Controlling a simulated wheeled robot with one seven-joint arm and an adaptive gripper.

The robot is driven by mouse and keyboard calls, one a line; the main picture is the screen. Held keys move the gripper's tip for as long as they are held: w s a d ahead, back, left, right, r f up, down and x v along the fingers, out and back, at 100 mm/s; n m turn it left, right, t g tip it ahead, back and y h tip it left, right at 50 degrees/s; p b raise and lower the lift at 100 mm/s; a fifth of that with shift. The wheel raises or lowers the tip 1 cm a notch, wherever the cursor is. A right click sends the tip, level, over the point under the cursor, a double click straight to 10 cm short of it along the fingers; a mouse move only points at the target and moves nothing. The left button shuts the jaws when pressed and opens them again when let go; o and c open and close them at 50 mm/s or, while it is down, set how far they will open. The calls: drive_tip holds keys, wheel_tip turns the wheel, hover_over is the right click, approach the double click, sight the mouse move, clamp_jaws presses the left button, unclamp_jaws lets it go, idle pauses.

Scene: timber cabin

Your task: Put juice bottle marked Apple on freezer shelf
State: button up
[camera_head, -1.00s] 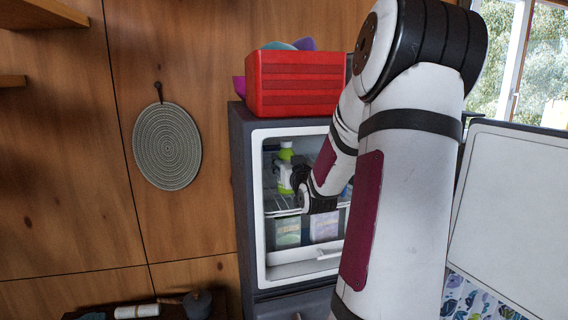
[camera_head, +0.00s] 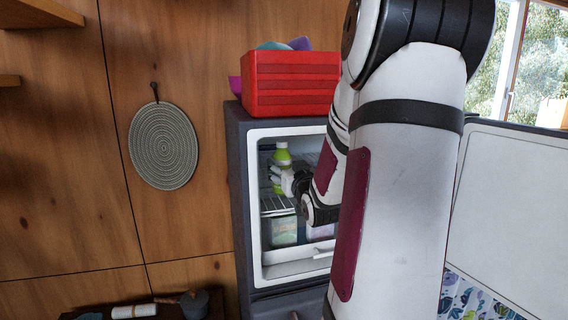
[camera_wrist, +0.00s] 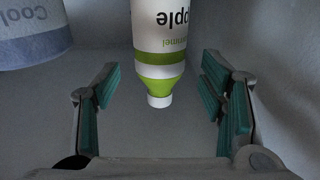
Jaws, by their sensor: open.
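The Apple juice bottle (camera_head: 281,157), white and green, stands inside the open freezer compartment (camera_head: 255,225), on or over its wire shelf (camera_head: 277,206). In the wrist view the Apple bottle (camera_wrist: 160,45) appears upside down, its label reading "Apple" and its pale cap towards my gripper. My gripper (camera_wrist: 160,88) is open, with one finger on each side of the bottle's cap end and visible gaps on both sides. In the head view my gripper (camera_head: 288,182) is beside the bottle and covers part of it. The bottle's base is hidden.
A white-blue container marked "Cool" (camera_wrist: 30,35) stands near the bottle in the wrist view. Cartons (camera_head: 284,230) sit below the wire shelf. A red crate (camera_head: 290,83) is on top of the fridge. The open door (camera_head: 510,210) is at the right.

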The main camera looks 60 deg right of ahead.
drive_tip(key=v, duration=0.7)
idle(0.5)
